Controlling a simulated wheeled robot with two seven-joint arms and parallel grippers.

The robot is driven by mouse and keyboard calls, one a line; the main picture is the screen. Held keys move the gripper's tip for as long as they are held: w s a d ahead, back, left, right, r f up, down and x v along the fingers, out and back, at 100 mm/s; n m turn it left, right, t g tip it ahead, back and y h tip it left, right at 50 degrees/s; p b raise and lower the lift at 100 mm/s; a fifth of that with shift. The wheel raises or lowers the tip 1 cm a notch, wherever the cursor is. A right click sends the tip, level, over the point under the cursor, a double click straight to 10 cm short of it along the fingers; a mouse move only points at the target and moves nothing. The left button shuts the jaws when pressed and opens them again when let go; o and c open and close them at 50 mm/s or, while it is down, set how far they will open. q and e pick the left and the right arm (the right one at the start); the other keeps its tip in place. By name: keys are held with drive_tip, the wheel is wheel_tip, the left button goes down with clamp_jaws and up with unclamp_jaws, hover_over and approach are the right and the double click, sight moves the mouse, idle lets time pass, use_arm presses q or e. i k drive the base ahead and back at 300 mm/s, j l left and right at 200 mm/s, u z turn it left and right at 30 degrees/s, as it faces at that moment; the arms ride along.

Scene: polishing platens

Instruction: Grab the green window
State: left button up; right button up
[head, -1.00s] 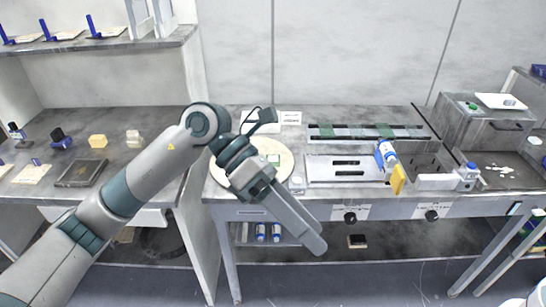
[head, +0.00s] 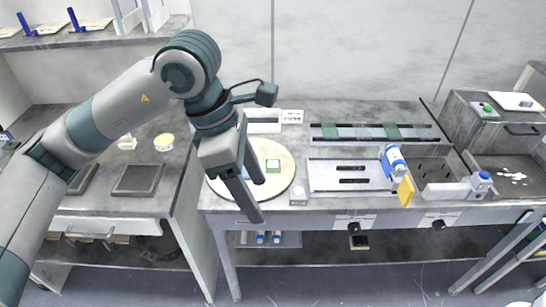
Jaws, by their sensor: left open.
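A small pale square with green edges, which looks like the green window (head: 273,165), lies on the round cream platen (head: 284,186) on the middle bench. My left gripper (head: 258,200) is open and empty. Its two fingers point down over the left part of the platen, just left of the green window in the picture. The gripper hides part of the platen; its height above it is hard to judge. My right gripper is not in view.
Two other green pieces (head: 329,131) sit in the long slotted rack behind. A white knob-like piece (head: 298,195) stands right of the platen. A blue and white bottle (head: 393,160) and a yellow block (head: 405,191) are further right. A white tray (head: 263,122) stands behind the platen.

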sight(272, 166)
drive_tip(key=i, duration=1.15)
